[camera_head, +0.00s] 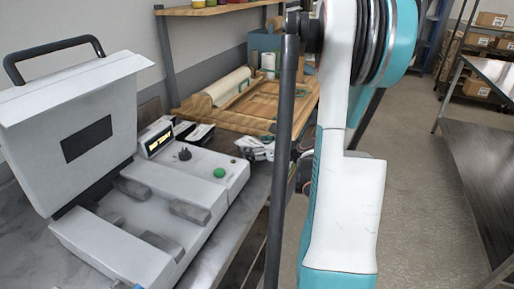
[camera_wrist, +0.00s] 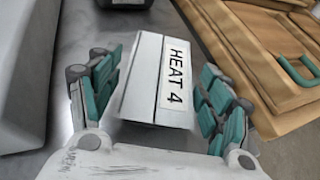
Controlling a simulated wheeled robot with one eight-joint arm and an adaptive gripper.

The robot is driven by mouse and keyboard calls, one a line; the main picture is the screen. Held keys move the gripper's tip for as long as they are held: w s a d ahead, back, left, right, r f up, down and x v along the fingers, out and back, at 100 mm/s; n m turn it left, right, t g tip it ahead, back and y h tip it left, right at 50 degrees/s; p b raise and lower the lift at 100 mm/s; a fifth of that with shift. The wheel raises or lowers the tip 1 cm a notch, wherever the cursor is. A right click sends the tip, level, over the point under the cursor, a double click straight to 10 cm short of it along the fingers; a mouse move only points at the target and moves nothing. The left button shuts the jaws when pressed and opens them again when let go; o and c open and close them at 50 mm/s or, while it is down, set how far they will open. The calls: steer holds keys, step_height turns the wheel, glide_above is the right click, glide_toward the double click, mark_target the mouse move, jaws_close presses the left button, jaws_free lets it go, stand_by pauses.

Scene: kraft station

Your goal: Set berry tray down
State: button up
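A white, flat-topped box-like item (camera_wrist: 144,75) with a "HEAT 4" label (camera_wrist: 175,82) lies between the fingers of my gripper (camera_wrist: 160,82) in the wrist view. Its near end is close to the palm and its far end reaches past the fingertips. The right finger is close against its side. A narrow gap seems to show by the left finger, so I cannot tell whether the fingers press on it. No berries show, and I cannot tell whether this is the berry tray.
A grey sealing machine (camera_head: 150,215) with a raised lid (camera_head: 75,130) and green button stands on the metal table (camera_head: 215,265) at left. A wooden board (camera_head: 225,115) lies beyond it. A dark bench (camera_head: 470,150) is at right, with open floor between.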

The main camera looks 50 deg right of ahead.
steer(key=shift+r, duration=0.15)
steer(key=shift+s+r+p, duration=0.2)
steer(key=shift+s+p, duration=0.1)
steer(key=shift+s, duration=0.05)
steer(key=p+v, duration=0.3)
steer(key=v, duration=0.8)
stand_by(0.3)
